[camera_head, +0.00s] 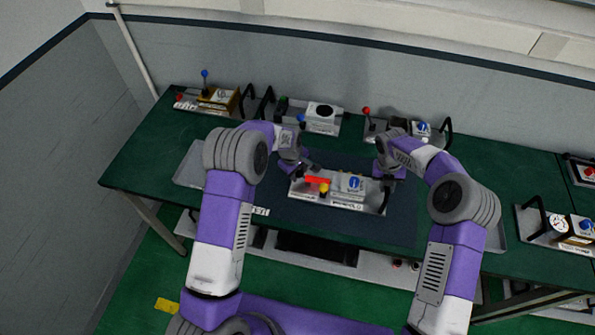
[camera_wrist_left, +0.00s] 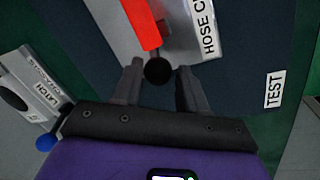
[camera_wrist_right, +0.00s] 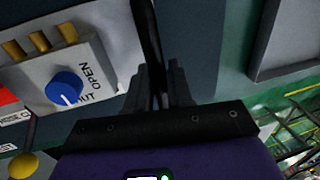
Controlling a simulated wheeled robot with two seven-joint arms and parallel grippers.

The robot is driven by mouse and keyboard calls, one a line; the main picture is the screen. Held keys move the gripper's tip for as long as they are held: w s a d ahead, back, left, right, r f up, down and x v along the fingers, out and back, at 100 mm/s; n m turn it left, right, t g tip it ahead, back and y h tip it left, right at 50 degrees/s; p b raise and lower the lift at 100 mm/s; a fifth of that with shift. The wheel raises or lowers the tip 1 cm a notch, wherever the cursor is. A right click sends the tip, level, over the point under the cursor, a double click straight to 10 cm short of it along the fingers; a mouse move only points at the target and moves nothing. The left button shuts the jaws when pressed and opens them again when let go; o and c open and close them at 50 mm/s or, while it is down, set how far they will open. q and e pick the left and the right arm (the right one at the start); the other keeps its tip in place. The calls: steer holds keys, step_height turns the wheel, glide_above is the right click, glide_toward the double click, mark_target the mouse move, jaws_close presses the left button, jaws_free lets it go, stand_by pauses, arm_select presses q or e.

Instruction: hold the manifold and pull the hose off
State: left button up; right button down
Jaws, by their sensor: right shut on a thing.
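The manifold (camera_head: 345,198) is a grey plate with labels on the dark mat. It carries a white block with a blue knob (camera_head: 354,183), which in the right wrist view (camera_wrist_right: 66,88) sits beside the words OPEN and SHUT. My right gripper (camera_wrist_right: 160,85) is shut on the black bar handle (camera_wrist_right: 147,35) at the manifold's right end. My left gripper (camera_wrist_left: 158,72) is open. A black ball (camera_wrist_left: 158,71) at the end of the red hose (camera_wrist_left: 141,22) shows between its fingers, apart from both.
Several other fixtures stand along the table's back: one with a blue-topped lever (camera_head: 205,82), a white box (camera_head: 322,118) and one with a red-topped lever (camera_head: 367,118). A gauge fixture (camera_head: 556,225) stands at the right. The dark mat (camera_head: 400,222) is bare around the manifold.

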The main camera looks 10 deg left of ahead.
arm_select(q)
jaws_close()
arm_select(e)
steer(key=shift+s+d+f, duration=0.1)
steer(key=shift+d+f, duration=0.05)
steer(key=shift+f, duration=0.1)
arm_select(q)
steer(key=a, duration=0.5)
steer(key=shift+s+a+f, duration=0.1)
steer(key=shift+a, duration=0.45)
arm_select(e)
steer(key=shift+d, duration=0.1)
arm_select(q)
steer(key=shift+o, duration=1.9)
jaws_free()
steer(key=shift+a, duration=0.1)
steer(key=shift+d, duration=0.2)
steer(key=shift+r, duration=0.25)
step_height(320, 180, up, 12)
steer(key=s+a, duration=0.1)
steer(key=s, duration=0.1)
steer(key=shift+a+f, duration=0.2)
steer(key=shift+f, duration=0.05)
arm_select(e)
steer(key=shift+r, duration=0.1)
